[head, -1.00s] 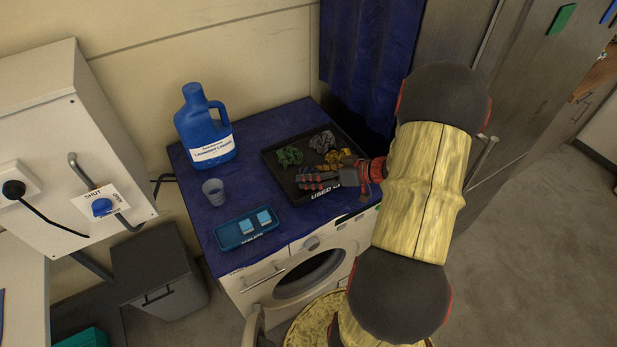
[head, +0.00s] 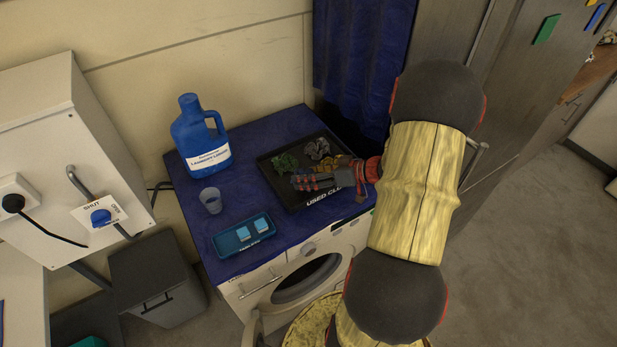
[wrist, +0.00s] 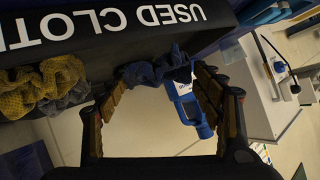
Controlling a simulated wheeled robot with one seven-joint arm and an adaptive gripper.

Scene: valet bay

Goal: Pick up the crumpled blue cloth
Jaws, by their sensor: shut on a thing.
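The crumpled blue cloth (wrist: 152,73) is dark blue and spans the space between the fingertips of my gripper (wrist: 160,78) in the wrist view. The fingers are shut on it. In the head view my gripper (head: 300,182) is over the front part of the black used-cloths tray (head: 268,178), and the blue cloth cannot be made out there. In the wrist view the tray's lettered wall (wrist: 225,14) is at the top, and the cloth hangs apart from the other cloths.
A green cloth (head: 286,163), a grey cloth (head: 317,148) and a partly hidden yellow cloth (wrist: 35,92) lie in the tray. Left of it on the blue-covered washer top are a laundry liquid jug (head: 201,138), a cup (head: 210,201) and a small blue tray (head: 229,243).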

